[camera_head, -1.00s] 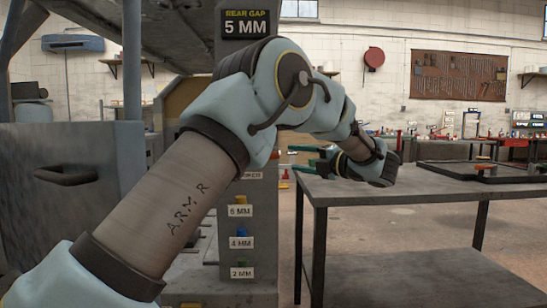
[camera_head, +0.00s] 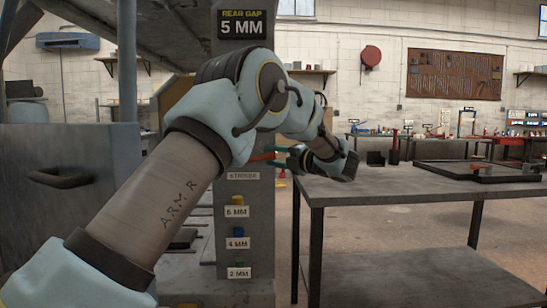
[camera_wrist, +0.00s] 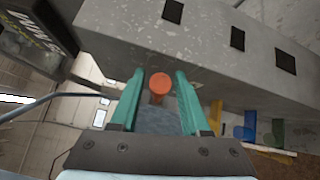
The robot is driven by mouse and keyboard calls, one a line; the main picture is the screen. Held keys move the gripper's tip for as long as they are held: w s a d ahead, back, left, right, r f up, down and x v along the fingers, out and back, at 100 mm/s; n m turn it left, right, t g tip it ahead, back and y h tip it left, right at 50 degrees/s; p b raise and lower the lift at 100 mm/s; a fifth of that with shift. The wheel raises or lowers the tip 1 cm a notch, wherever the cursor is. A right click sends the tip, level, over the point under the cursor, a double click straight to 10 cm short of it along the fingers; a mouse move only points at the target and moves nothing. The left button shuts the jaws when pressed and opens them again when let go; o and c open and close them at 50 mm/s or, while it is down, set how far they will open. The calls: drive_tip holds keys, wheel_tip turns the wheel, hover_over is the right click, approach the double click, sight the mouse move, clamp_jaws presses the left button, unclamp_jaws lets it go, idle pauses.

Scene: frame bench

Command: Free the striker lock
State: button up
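The grey post (camera_head: 244,110) carries a "STRIKER" label (camera_head: 242,176). In the wrist view the post face (camera_wrist: 215,50) shows a round orange-red peg (camera_wrist: 160,84), which I take to be the striker lock. My gripper (camera_wrist: 160,80) is open, with its teal fingers on either side of the peg and a small gap visible on each side. In the head view my gripper (camera_head: 270,156) reaches left to the post, just above the label. The peg is not clear there.
Below the label are yellow (camera_head: 237,200), blue (camera_head: 238,232) and green (camera_head: 239,264) tabs marked 6, 4 and 2 MM. A sign (camera_head: 242,24) reads "REAR GAP 5 MM". A grey table (camera_head: 400,188) with a black tray (camera_head: 440,176) stands right. Black square slots (camera_wrist: 237,39) mark the post.

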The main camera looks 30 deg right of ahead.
clamp_jaws()
idle(1.1)
